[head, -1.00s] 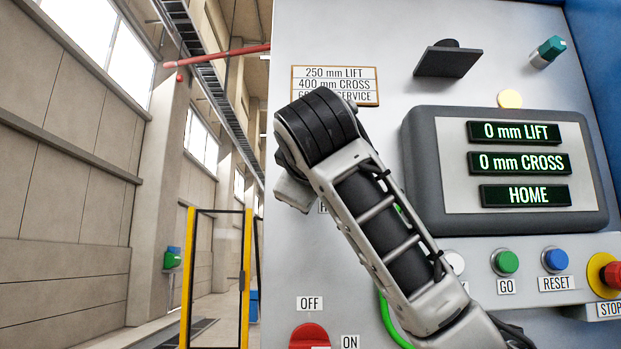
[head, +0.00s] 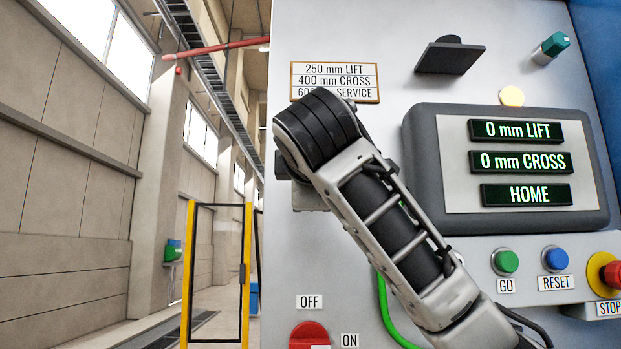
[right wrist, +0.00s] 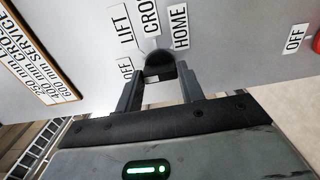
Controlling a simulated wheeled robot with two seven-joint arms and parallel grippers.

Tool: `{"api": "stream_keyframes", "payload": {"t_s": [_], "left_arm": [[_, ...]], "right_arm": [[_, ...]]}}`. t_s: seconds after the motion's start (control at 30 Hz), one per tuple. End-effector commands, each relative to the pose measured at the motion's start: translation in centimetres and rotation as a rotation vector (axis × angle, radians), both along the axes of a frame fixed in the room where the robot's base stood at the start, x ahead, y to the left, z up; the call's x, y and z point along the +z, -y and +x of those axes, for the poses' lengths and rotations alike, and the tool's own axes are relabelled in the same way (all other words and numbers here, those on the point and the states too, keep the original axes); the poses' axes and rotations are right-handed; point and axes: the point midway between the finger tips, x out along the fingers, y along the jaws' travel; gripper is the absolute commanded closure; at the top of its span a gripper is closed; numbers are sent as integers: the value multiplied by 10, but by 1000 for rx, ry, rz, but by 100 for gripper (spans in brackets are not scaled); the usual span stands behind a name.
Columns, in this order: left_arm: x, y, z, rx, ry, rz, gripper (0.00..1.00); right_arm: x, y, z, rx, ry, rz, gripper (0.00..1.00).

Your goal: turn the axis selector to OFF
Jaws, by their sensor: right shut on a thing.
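The axis selector is a dark knob (right wrist: 160,60) on the grey panel in the right wrist view. The labels OFF (right wrist: 124,69), LIFT (right wrist: 126,26), CROSS, cut off by the picture edge, and HOME (right wrist: 181,27) stand around it. My right gripper (right wrist: 160,80) is shut on the knob, one finger on each side. I cannot make out a pointer on the knob. In the head view my right arm covers the selector. The display there reads HOME (head: 526,194) on its bottom line. My left gripper is not in view.
Right of my arm are a green GO button (head: 507,261), a blue RESET button (head: 556,259) and a red STOP button (head: 612,274). A red ON/OFF switch (head: 309,335) sits low on the panel. A black bracket (head: 450,56) juts out above the display.

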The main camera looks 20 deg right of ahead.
Motion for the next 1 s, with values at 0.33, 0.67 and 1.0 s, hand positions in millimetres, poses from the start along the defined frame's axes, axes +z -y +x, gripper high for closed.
{"api": "stream_keyframes", "payload": {"t_s": [0.33, 0.67, 1.0], "left_arm": [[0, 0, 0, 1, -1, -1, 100], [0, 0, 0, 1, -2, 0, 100], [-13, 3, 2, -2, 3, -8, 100]], "right_arm": [[-1, -1, 0, 3, -4, -6, 54], [-1, -1, 0, 1, -2, -3, 40], [-3, -15, -47, 5, 5, -4, 40]]}}
